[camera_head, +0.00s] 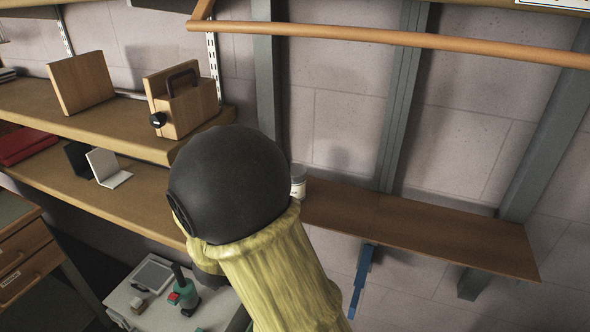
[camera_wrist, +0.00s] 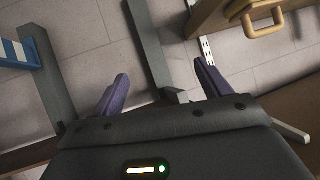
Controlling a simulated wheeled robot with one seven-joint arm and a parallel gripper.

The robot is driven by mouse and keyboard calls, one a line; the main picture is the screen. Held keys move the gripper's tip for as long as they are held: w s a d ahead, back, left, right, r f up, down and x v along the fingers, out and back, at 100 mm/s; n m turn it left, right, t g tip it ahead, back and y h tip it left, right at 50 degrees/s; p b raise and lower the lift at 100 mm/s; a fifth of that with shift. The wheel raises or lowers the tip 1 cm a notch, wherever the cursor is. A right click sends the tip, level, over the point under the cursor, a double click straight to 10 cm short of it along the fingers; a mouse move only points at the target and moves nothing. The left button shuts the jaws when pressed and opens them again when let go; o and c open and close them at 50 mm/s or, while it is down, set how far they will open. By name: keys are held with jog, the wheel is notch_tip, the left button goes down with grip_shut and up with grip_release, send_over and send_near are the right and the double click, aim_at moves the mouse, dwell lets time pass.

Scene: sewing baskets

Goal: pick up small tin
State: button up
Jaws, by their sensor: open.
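A small pale container with a darker top (camera_head: 298,187) stands on the brown wall shelf in the head view. It may be the small tin, but my arm partly hides it and I cannot be sure. My gripper (camera_wrist: 160,87) shows in the wrist view with its two purple fingers wide apart and nothing between them. No tin shows in the wrist view. In the head view my gripper is hidden behind my own arm.
The right part of the brown shelf (camera_head: 440,235) is bare. A wooden rail (camera_head: 400,40) crosses above. Grey posts (camera_head: 395,100) stand against the wall.

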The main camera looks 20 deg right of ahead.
jog(key=s+r+m+g+h+p, duration=0.2)
jog(key=s+r+m+h+p, duration=0.3)
jog(key=r+h, duration=0.5)
jog(key=shift+s+d+r, duration=0.3)
jog(key=shift+s+r, duration=0.05)
jog(key=shift+s, duration=0.25)
jog(key=p+x, duration=0.1)
jog(key=x, duration=0.4)
jog(key=p+x, duration=0.2)
jog(key=x, duration=0.4)
jog(key=shift+w+d+r, duration=0.2)
jog(key=shift+w+r, duration=0.05)
jog(key=shift+d, duration=0.3)
jog(key=shift+w+p, duration=0.1)
jog(key=shift+p, duration=0.2)
